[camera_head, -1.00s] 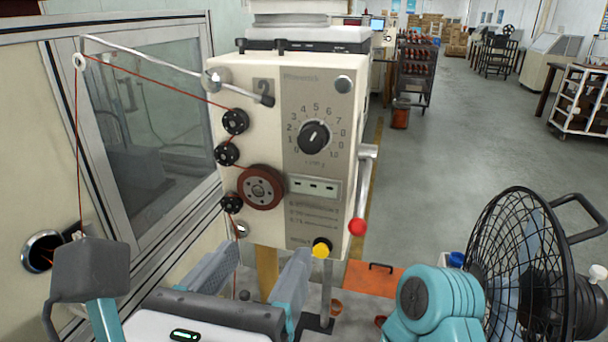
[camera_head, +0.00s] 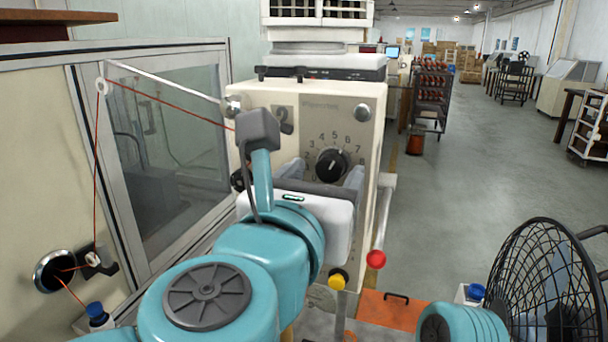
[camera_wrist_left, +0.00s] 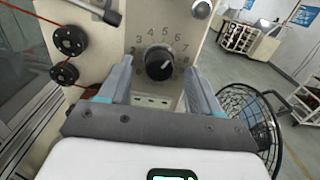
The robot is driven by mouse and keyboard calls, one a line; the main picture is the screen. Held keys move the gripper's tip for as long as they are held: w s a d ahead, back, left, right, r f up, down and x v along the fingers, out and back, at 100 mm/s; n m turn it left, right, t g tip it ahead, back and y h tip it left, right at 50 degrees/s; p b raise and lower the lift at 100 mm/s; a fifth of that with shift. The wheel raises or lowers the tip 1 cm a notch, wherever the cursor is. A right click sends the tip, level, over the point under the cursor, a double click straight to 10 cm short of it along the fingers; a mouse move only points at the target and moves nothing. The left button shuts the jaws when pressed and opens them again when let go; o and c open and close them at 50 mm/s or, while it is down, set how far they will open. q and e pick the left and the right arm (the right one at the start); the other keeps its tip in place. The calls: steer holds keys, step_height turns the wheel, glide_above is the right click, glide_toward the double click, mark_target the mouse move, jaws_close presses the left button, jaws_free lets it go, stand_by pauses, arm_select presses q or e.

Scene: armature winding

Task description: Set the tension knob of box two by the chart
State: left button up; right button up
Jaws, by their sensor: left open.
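The box marked 2 (camera_head: 312,100) is a cream housing with a grey front panel. Its black tension knob (camera_head: 331,164) has a numbered dial around it; the white pointer leans to the upper right, roughly toward 6 to 7. The knob also shows in the left wrist view (camera_wrist_left: 159,66). My left gripper (camera_head: 325,172) is open, its two grey fingers spread to either side of the knob's line. In the left wrist view (camera_wrist_left: 158,76) the knob appears between the fingertips, seemingly not touched. My left arm hides the box's lower panel. My right gripper is out of view.
A black fan (camera_head: 545,275) stands at lower right.

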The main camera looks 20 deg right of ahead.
arm_select(q)
steer(key=shift+x, duration=0.85)
steer(key=shift+s+a+f, duration=0.1)
steer(key=shift+s, duration=0.1)
steer(key=shift+c, duration=0.8)
steer(key=shift+a, duration=0.1)
steer(key=c, duration=0.9)
